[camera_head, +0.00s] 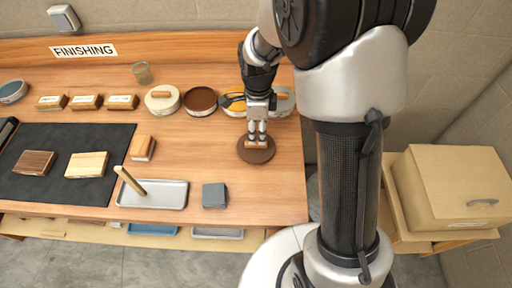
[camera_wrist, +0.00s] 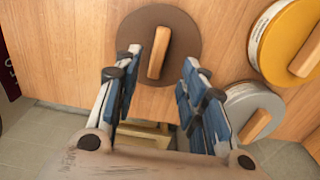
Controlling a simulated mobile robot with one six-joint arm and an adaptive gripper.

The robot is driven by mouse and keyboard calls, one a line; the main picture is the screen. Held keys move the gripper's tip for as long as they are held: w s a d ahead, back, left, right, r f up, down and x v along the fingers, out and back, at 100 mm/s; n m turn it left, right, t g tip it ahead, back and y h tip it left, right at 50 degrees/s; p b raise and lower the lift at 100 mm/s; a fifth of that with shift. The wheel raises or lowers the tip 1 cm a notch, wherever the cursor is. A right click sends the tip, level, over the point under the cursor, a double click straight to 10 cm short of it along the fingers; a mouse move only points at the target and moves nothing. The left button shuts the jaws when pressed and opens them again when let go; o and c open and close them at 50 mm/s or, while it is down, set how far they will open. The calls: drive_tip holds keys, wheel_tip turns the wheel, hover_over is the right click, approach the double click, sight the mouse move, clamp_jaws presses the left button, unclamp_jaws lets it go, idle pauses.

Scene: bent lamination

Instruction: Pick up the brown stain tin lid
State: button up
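The brown stain tin lid (camera_head: 244,157) is a round brown disc with a wooden bar handle, lying flat near the right end of the bench. It also shows in the wrist view (camera_wrist: 185,30), with its handle (camera_wrist: 159,53) upright in the picture. My gripper (camera_head: 257,137) is right above the lid, pointing down. In the wrist view my gripper (camera_wrist: 160,65) is open, with one finger on each side of the handle and gaps between. Whether the fingertips touch the lid is not clear. An open tin of brown stain (camera_head: 200,100) stands behind, to the left.
A grey block (camera_head: 214,195) and a metal tray (camera_head: 165,196) with a wooden stick lie in front, left. The bench's right edge is close.

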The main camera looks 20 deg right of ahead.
sight(256, 145)
drive_tip(key=f+b, duration=0.1)
drive_tip(key=f, duration=0.1)
drive_tip(key=f+b, duration=0.1)
drive_tip(key=f, duration=0.2)
drive_tip(key=shift+s+d+f, duration=0.1)
drive_tip(key=shift+s, duration=0.1)
drive_tip(key=shift+c, duration=0.2)
clamp_jaws()
